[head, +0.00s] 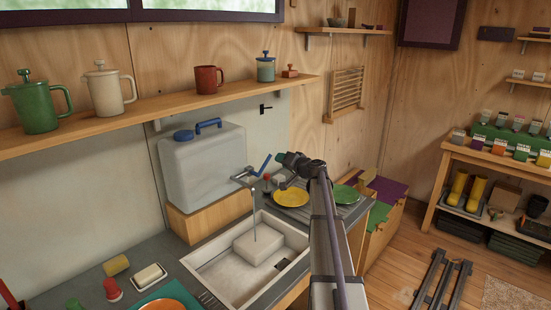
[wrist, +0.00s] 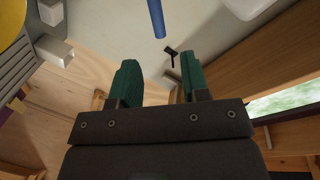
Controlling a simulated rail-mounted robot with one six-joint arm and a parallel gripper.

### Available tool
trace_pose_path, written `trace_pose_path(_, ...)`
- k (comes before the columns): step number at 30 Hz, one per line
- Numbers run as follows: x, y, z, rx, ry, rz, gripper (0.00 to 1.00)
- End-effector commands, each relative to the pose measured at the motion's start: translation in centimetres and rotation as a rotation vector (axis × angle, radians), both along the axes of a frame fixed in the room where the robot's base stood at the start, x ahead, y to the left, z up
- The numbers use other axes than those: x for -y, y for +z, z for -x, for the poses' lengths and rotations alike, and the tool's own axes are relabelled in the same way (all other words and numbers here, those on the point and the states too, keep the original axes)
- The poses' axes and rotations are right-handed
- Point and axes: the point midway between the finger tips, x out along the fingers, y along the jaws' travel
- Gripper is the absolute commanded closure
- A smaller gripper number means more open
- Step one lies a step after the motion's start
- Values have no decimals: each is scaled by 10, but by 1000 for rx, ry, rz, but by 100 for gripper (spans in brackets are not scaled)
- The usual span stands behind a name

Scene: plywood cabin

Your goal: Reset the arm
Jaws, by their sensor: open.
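My gripper (wrist: 158,80) shows in the wrist view with two green fingers apart and nothing between them. In the head view my arm reaches up from the bottom centre, and its end is beside the tap on the water container (head: 203,160). The fingers are hard to make out there. The tap has a blue lever (head: 265,163), and a blue rod, likely this lever, shows beyond the fingers in the wrist view (wrist: 156,18). A thin pale vertical line, like a water stream, runs from below the tap to a white block-like tub (head: 257,243) in the sink (head: 215,265).
A shelf (head: 170,113) with several pots and mugs runs above the container. A yellow plate (head: 290,198) and a green plate (head: 345,194) lie right of the sink. A dark wall hook (wrist: 172,55) is near the fingers. Open floor (head: 400,250) lies to the right.

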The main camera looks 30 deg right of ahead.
Motion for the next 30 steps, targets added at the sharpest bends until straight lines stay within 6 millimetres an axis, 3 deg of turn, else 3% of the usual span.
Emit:
trace_pose_path(12, 0, 0, 1, -1, 0, -9, 58)
trace_pose_path(14, -6, -4, 3, -31, 31, -43, 58)
trace_pose_path(16, -27, -22, 22, -138, 96, -42, 58)
trace_pose_path(17, -39, -31, 37, -198, 123, -35, 58)
trace_pose_path(19, -83, -57, 72, -363, 200, -5, 58)
trace_pose_path(23, -184, -103, 146, -704, 331, 88, 58)
trace_pose_path(27, -280, -136, 245, -1063, 411, 263, 58)
trace_pose_path(30, -334, -146, 317, -1258, 438, 438, 58)
